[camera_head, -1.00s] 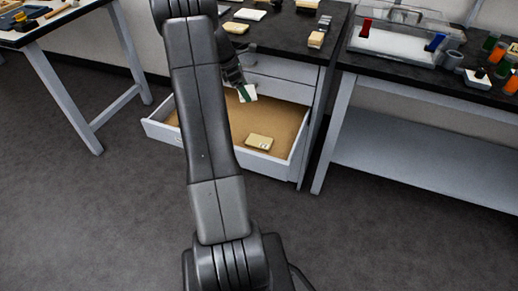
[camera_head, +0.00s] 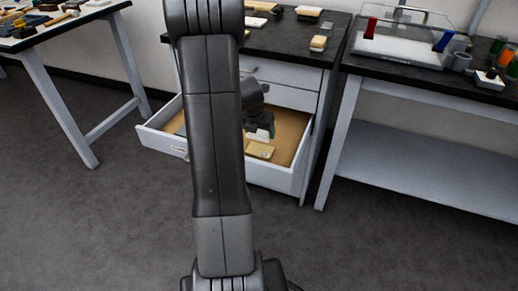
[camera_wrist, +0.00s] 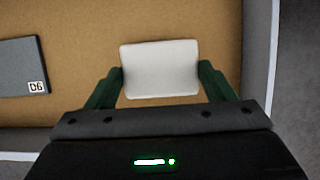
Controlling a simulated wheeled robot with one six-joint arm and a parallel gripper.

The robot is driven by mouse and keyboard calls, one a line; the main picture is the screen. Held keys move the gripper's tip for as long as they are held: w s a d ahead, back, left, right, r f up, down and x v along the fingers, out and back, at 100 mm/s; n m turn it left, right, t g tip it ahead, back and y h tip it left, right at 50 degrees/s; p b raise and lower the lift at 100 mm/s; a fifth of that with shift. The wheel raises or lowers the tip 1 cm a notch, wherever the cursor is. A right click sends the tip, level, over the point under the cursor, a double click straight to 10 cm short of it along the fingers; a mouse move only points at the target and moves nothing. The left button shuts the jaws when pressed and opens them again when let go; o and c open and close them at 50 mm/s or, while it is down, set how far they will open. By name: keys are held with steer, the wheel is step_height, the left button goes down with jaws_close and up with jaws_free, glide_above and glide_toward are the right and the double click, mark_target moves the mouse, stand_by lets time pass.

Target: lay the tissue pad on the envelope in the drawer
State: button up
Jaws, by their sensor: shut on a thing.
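My gripper (camera_wrist: 160,78) is shut on the white tissue pad (camera_wrist: 160,60), with a green finger at each side of it. In the head view my gripper (camera_head: 258,128) is low inside the open drawer (camera_head: 287,176), partly behind my arm. A flat cream piece with a small label (camera_head: 260,151) lies on the drawer's tan floor, just in front of the pad. In the wrist view a flat grey piece marked D6 (camera_wrist: 22,66) lies left of the pad. I cannot tell for sure which piece is the envelope. Whatever lies under the pad is hidden.
The drawer's side wall (camera_wrist: 258,60) is close to the right finger in the wrist view. A dark cabinet top (camera_head: 285,38) with several small items is above the drawer. A bench with a clear case (camera_head: 405,38) stands right, and a tool table (camera_head: 50,35) left.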

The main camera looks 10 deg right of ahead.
mark_target(260, 149)
steer(key=shift+f+b, duration=1.4)
steer(key=shift+f, duration=1.8)
steer(key=shift+f, duration=0.2)
steer(key=o, duration=1)
steer(key=shift+c, duration=0.2)
steer(key=shift+r, duration=0.15)
steer(key=shift+r, duration=0.3)
steer(key=p+v, duration=0.4)
steer(key=v, duration=0.7)
steer(key=shift+s+a+r+p, duration=0.2)
steer(key=shift+p, duration=0.15)
